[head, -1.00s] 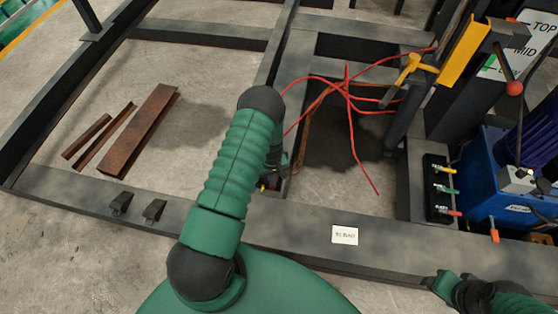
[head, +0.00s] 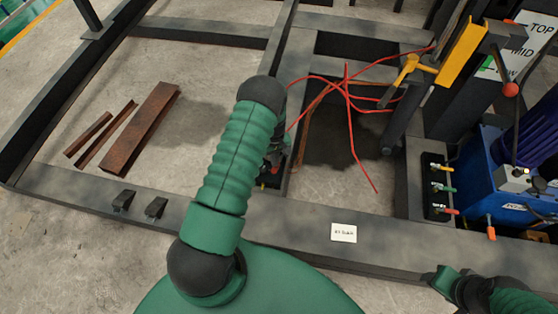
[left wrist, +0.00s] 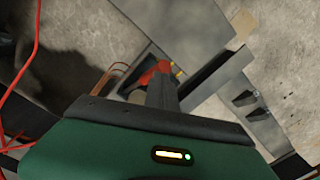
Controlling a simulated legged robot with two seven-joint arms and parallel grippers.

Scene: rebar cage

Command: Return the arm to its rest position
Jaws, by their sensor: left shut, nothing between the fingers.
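My left arm in green and black reaches up the middle of the head view. Its gripper (head: 273,170) is mostly hidden behind the forearm, above the inner corner of the dark steel frame (head: 300,235). In the left wrist view the dark fingers (left wrist: 161,92) are together with nothing between them. A red-orange and yellow item (left wrist: 148,76) shows just beyond them; I cannot tell whether they touch. Part of my right arm, with a green end (head: 444,280), shows at the lower right of the head view; its jaws cannot be made out.
Red wires (head: 350,120) cross the frame opening right of the left arm. Rusty steel pieces (head: 140,130) lie on the concrete at left. A yellow-handled clamp (head: 410,70), a valve panel (head: 438,188) and a blue machine (head: 495,180) stand at right. A white label (head: 344,233) is on the front beam.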

